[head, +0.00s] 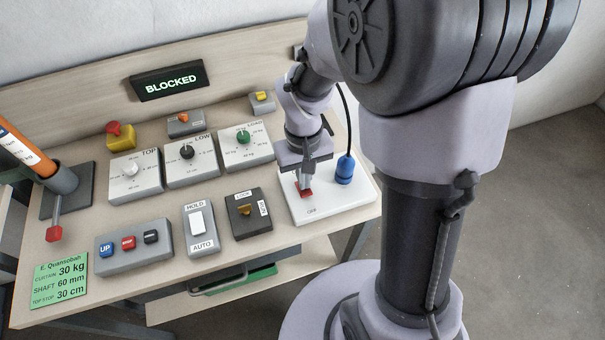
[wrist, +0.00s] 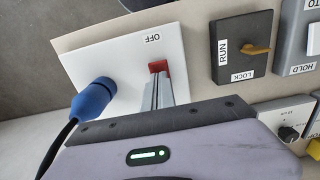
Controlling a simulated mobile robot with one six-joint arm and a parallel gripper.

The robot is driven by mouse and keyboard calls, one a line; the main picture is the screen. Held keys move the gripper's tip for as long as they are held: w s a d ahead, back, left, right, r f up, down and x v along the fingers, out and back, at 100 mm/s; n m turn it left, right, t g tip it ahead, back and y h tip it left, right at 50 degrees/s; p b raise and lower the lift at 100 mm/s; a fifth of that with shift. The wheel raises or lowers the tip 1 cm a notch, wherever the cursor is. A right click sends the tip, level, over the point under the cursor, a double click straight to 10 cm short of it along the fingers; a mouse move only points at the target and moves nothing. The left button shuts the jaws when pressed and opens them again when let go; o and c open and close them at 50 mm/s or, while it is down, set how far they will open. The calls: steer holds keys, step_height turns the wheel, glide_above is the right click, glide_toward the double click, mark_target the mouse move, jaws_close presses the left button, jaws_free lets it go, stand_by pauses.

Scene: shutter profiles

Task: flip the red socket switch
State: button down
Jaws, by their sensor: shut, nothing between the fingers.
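The red socket switch (head: 304,191) is on a white panel (head: 345,208) at the right end of the bench, next to the label OFF. It also shows in the wrist view (wrist: 158,66), partly hidden behind my fingers. My gripper (head: 304,180) is shut and empty, pointing down with its fingertips at the red switch. In the wrist view the closed fingers (wrist: 160,88) end right at the switch; I cannot tell whether they touch it. A blue plug (head: 345,170) with a black cable stands in the same panel, to the right of the switch.
A black RUN/LOCK box (head: 248,214) with a yellow knob and a HOLD/AUTO box (head: 199,230) lie left of the panel. Dial boxes (head: 193,165) stand behind. A black display (head: 168,82) reads BLOCKED. The blue plug's cable rises near my arm.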

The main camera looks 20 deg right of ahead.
step_height(320, 180, up, 14)
steer(key=w+p, duration=0.2)
steer(key=p, duration=0.5)
steer(key=shift+w+p, duration=0.2)
steer(key=shift+p, duration=0.15)
